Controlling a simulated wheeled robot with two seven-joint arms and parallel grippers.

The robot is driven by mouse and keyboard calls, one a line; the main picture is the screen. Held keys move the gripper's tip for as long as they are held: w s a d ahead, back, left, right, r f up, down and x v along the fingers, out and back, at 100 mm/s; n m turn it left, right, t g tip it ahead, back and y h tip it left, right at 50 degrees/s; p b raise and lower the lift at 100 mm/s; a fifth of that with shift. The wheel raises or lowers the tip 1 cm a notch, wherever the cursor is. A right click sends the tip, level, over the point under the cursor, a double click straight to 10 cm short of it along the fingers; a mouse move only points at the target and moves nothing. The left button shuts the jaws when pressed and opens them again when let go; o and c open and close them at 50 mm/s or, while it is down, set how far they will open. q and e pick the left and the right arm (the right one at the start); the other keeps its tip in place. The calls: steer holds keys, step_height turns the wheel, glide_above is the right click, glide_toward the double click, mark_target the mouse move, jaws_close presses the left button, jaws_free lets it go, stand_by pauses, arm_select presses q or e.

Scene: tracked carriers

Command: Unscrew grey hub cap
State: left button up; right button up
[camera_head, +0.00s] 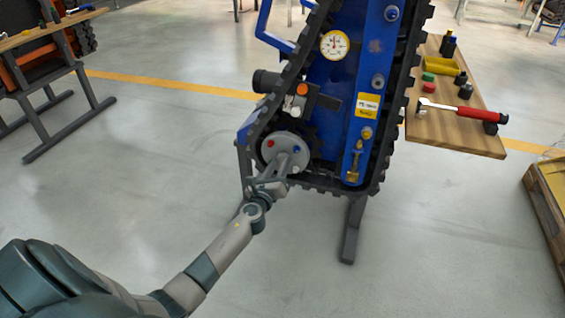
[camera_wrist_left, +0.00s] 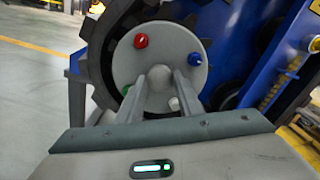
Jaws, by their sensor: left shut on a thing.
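The grey hub cap is a small rounded knob at the centre of a round grey plate on the blue tracked carrier (camera_head: 340,85). In the left wrist view the hub cap (camera_wrist_left: 158,78) sits between my fingers. The grey plate (camera_head: 279,141) carries a red, a blue, a green and a white knob around the cap; the plate also shows in the left wrist view (camera_wrist_left: 175,45). My left gripper (camera_head: 290,160) reaches the plate from below and is shut on the cap, which it mostly hides in the head view. My right gripper is not in view.
Another carrier on a stand is at the far left. The floor in front is clear.

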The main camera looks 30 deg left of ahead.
arm_select(q)
steer(key=n, duration=0.4)
steer(key=shift+n, duration=0.3)
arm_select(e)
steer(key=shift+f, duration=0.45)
arm_select(q)
steer(key=n, duration=0.3)
steer(key=shift+n+b, duration=0.35)
steer(key=shift+n, duration=0.05)
steer(key=n, duration=0.5)
steer(key=shift+n+p, duration=0.35)
steer(key=shift+n, duration=0.05)
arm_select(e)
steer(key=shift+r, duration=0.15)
